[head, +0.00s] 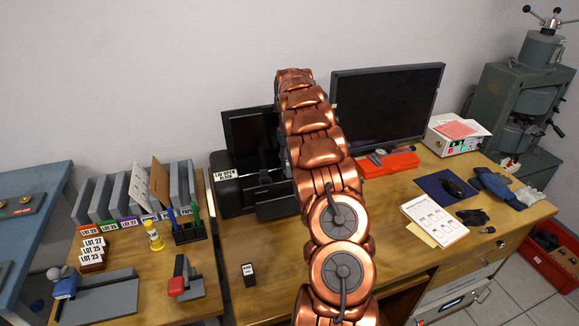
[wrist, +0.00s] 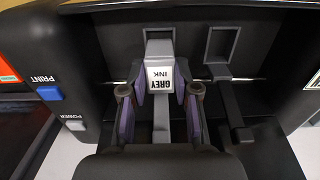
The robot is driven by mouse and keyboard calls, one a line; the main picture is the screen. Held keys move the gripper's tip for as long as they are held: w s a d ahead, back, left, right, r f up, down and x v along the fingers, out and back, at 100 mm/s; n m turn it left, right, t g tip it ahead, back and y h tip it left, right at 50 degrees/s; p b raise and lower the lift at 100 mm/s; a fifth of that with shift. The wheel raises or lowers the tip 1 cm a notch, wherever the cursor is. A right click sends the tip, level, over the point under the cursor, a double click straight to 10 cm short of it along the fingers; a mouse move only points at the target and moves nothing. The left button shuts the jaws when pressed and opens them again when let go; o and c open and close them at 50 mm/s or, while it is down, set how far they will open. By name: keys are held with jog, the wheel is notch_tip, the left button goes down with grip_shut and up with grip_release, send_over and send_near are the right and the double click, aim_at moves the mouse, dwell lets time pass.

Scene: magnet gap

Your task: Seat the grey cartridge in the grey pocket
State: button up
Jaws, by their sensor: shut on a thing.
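The cartridge (wrist: 160,76), with an upside-down white label reading GREY INK, is between the two fingers of my gripper (wrist: 159,92) in the wrist view. My gripper is shut on it. The cartridge lies in line with the grey-framed pocket (wrist: 159,34) in the black printer; its far end is at the pocket's mouth, and how deep it sits cannot be told. A second, dark-framed pocket (wrist: 222,43) to the right looks empty. In the head view my arm hides the gripper and the cartridge.
The printer (head: 228,190) stands on the wooden desk with its lid up. A small black block with a white label (head: 248,274) stands on the desk in front. A monitor (head: 385,105) and orange case (head: 388,163) are to the right. A dark rail (wrist: 232,105) runs below the right pocket.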

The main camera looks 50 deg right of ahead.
jog(key=shift+f, duration=1.35)
jog(key=o, duration=0.9)
jog(key=shift+r, duration=0.1)
notch_tip(320, 180, up, 11)
jog(key=shift+f+b, duration=0.1)
jog(key=shift+b, duration=0.95)
jog(key=shift+r, duration=0.55)
